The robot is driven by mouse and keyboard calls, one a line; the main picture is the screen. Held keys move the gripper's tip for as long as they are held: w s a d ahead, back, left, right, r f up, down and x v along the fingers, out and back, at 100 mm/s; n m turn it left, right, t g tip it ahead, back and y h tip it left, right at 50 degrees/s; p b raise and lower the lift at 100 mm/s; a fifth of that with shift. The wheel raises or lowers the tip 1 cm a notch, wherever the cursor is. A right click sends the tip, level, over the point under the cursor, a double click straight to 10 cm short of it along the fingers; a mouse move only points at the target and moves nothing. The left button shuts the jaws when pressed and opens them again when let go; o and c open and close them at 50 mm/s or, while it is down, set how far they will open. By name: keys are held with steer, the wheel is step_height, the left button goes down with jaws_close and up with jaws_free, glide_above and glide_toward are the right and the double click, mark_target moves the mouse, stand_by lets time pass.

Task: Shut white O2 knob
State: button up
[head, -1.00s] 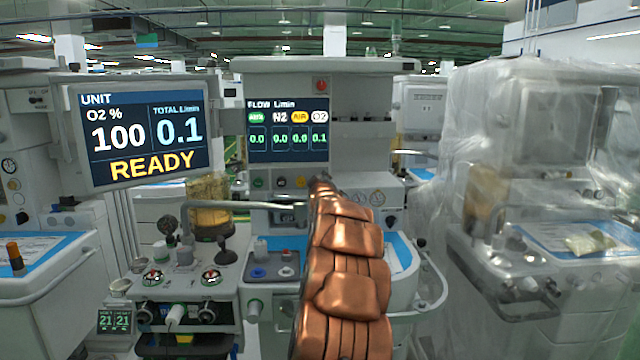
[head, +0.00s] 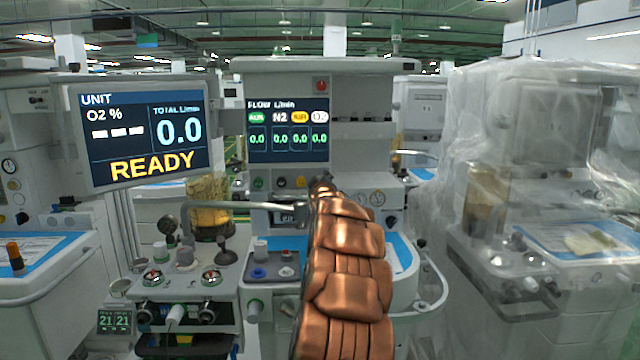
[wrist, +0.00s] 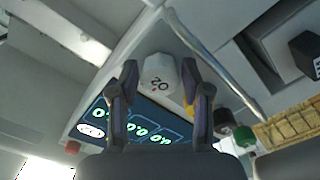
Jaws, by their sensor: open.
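In the wrist view the white O2 knob (wrist: 160,80), marked "O2", sits between the two dark fingers of my gripper (wrist: 159,70). The fingers are apart, one on each side of the knob, with gaps showing; I cannot tell if either touches it. In the head view my copper arm hides the knob and most of the gripper. The flow display (head: 287,130) reads 0.0 in every column, O2 included. The unit screen (head: 145,135) shows total 0.0, dashes for O2 % and "READY".
Yellow (wrist: 188,107), black (wrist: 224,122) and green (wrist: 245,137) knobs line up beside the white one. A metal bar (head: 245,205) crosses in front of the machine. A plastic-wrapped cart (head: 540,130) stands at right.

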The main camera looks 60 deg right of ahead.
steer(key=v, duration=1.1)
steer(key=shift+s+a, duration=0.2)
steer(key=shift+s, duration=0.05)
stand_by(0.6)
